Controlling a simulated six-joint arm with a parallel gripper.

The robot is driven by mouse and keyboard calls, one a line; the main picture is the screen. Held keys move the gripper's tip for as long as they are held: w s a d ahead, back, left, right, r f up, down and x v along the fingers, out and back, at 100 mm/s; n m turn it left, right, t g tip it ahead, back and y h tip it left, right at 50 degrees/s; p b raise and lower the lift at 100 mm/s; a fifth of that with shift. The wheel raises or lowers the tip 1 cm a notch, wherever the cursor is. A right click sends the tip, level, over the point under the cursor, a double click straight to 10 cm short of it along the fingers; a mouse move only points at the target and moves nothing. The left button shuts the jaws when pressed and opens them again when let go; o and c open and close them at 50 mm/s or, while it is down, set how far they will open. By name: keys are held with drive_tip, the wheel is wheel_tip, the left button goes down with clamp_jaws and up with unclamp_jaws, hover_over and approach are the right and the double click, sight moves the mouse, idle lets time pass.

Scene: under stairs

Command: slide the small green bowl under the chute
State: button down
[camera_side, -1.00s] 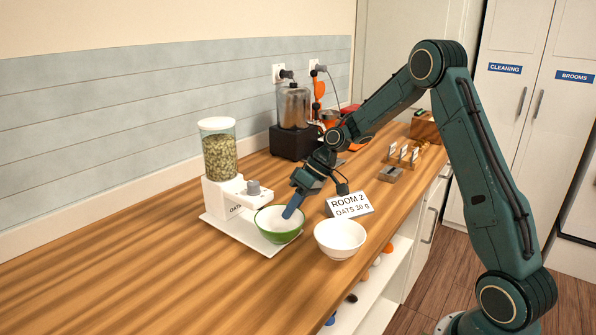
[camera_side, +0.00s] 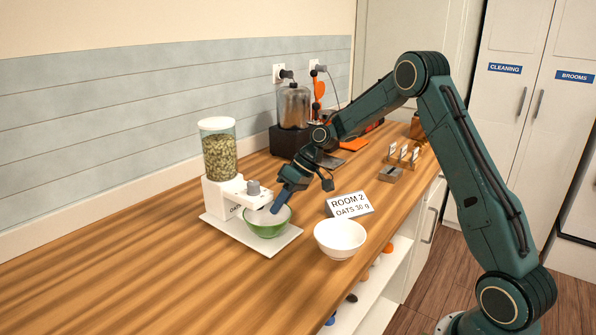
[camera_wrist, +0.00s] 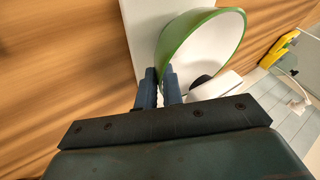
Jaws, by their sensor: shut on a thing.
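The small green bowl (camera_side: 266,231), white inside, stands on the white tray (camera_side: 290,241) at the front of the oats dispenser (camera_side: 228,196). Its far-left part is close under the dispenser's projecting chute part (camera_side: 254,199); whether it is fully beneath the outlet, I cannot tell. My gripper (camera_side: 277,206) reaches down from the right and is shut on the bowl's rim. In the wrist view the bowl (camera_wrist: 205,45) tilts across the picture, with its rim between my two blue fingers (camera_wrist: 159,88).
A white bowl (camera_side: 340,240) stands to the right, near the counter's front edge. A blender (camera_side: 293,110) is farther back. The counter at the front left is clear.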

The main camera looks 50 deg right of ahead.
drive_tip(key=c, duration=1)
unclamp_jaws()
drive_tip(key=shift+a, duration=0.1)
drive_tip(key=shift+c, duration=0.2)
drive_tip(key=shift+r, duration=0.2)
drive_tip(key=shift+r, duration=2.35)
drive_tip(key=shift+r, duration=0.1)
